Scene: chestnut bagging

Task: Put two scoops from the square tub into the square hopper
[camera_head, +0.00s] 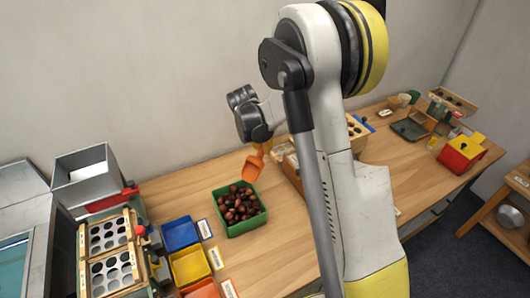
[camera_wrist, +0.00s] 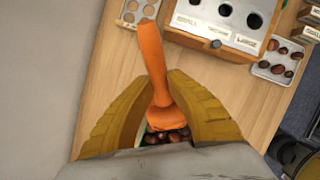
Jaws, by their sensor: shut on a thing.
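The green square tub (camera_head: 241,230), filled with brown chestnuts, stands on the table in the head view. My gripper (camera_head: 258,146) is shut on an orange scoop (camera_head: 253,168), held just above the tub's back right edge. In the wrist view, my yellow fingers (camera_wrist: 158,92) close around the scoop (camera_wrist: 152,50). Chestnuts (camera_wrist: 165,136) show below it there; I cannot tell whether any lie in the scoop. The grey metal square hopper (camera_head: 88,178) stands at the left in the head view, apart from the gripper.
Blue (camera_head: 180,234) and yellow (camera_head: 189,266) bins stand left of the tub. A wooden rack with round holes (camera_head: 108,250) stands before the hopper. My arm hides the table's middle. A red and yellow box (camera_head: 461,154) stands at the right.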

